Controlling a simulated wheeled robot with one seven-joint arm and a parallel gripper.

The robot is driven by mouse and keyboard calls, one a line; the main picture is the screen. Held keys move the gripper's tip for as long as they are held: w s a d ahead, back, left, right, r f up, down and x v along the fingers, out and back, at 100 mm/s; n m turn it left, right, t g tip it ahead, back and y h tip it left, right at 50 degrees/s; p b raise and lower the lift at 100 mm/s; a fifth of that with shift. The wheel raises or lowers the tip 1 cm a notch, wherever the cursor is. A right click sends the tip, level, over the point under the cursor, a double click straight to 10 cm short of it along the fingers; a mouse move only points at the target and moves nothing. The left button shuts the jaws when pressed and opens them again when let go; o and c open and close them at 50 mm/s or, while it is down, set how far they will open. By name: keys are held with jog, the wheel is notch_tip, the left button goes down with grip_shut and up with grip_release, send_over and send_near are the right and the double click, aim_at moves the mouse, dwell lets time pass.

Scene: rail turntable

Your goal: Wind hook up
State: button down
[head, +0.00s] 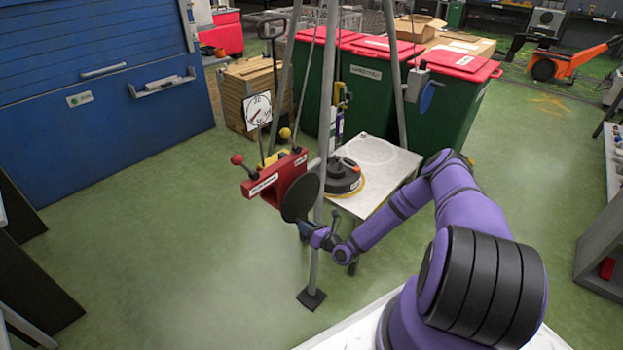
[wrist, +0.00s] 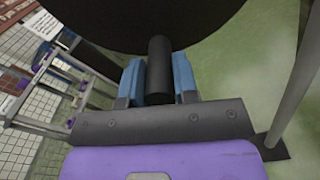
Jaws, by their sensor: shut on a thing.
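The winch is a red box (head: 282,180) with white labels, mounted on a grey leg of a tall frame. A large dark disc (head: 301,197) stands on its near side and fills the top of the wrist view (wrist: 150,22). A short black handle (wrist: 159,72) sticks out from the disc. My gripper (head: 303,229) is at the disc's lower edge; in the wrist view its blue fingers (wrist: 158,82) are shut on the handle from both sides. A slim yellow and black piece (head: 341,95) hangs inside the frame; I cannot tell whether it is the hook.
A white-topped table (head: 398,168) bears a dark round weight (head: 342,178). A frame leg (head: 314,272) stands right beside my gripper. Green bins (head: 362,90) stand behind.

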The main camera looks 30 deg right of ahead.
jog(key=shift+s+a+r+m, duration=0.2)
jog(key=shift+a+r+m, duration=0.3)
jog(key=shift+m, duration=0.35)
jog(key=shift+s+a+r+m, duration=0.2)
jog(key=shift+a+r+m, duration=0.1)
jog(key=shift+a+m, duration=0.45)
jog(key=shift+d, duration=0.15)
jog(key=shift+r, duration=0.1)
jog(key=shift+s+a+r+m, duration=0.15)
jog(key=shift+a+r+m, duration=0.35)
jog(key=shift+m, duration=0.45)
jog(key=shift+s+a+r+m, duration=0.1)
jog(key=shift+a+r+m, duration=0.15)
jog(key=shift+r+m, duration=0.5)
jog(key=shift+f, duration=0.2)
jog(key=shift+s+a+r+m, duration=0.1)
jog(key=shift+a+r+m, duration=0.1)
jog(key=shift+r+m, duration=0.65)
jog(key=shift+a+r+m, duration=0.15)
jog(key=shift+r+m, duration=0.35)
jog(key=shift+m, duration=0.65)
